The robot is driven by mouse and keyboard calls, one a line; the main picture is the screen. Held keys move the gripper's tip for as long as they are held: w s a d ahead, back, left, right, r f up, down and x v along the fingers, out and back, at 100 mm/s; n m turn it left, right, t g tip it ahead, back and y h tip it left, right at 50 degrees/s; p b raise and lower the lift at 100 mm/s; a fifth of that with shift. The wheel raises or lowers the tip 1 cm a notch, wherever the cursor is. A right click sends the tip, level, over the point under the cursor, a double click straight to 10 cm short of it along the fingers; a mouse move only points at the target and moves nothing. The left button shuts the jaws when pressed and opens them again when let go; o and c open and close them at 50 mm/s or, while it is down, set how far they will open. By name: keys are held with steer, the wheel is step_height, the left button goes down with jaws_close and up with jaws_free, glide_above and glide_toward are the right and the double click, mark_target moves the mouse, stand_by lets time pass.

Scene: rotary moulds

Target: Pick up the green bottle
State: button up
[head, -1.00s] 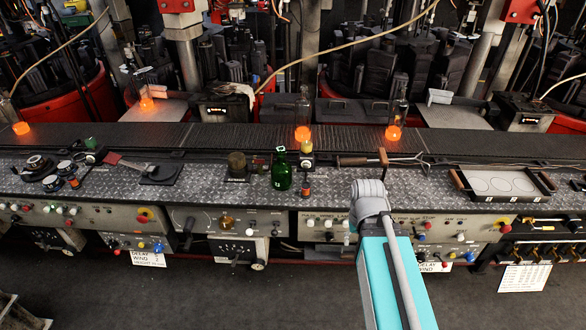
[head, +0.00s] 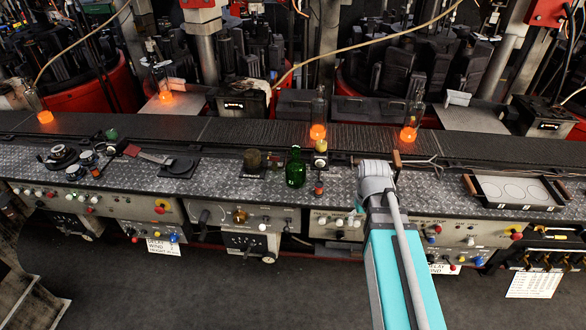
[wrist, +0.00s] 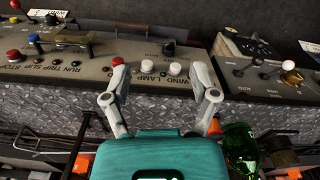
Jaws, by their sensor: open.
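The green bottle (head: 295,167) stands upright on the patterned metal bench top, left of my arm in the head view.
Glowing bottles (head: 317,130) stand on the conveyor (head: 235,132) behind. A tray with circles (head: 515,190) lies at right.

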steer(key=w+a+r+n+p, duration=0.5)
steer(key=w+a+r+p, duration=0.45)
steer(key=w+r, duration=0.2)
step_height(320, 180, up, 9)
steer(key=n+p, duration=0.4)
steer(key=p, duration=0.5)
glide_above(296, 147)
steer(key=shift+s+f, duration=0.15)
steer(key=shift+s, duration=0.25)
steer(key=shift+f, duration=0.1)
step_height(296, 147, down, 8)
steer(key=b, duration=0.8)
steer(key=shift+f, duration=0.25)
steer(key=shift+f, duration=0.1)
steer(key=shift+w+f+b, duration=0.15)
steer(key=shift+f+b, duration=1.1)
steer(key=shift+b, duration=0.15)
steer(key=shift+w+f+b, duration=0.15)
steer(key=shift+f+b, duration=1.1)
steer(key=shift+b, duration=0.15)
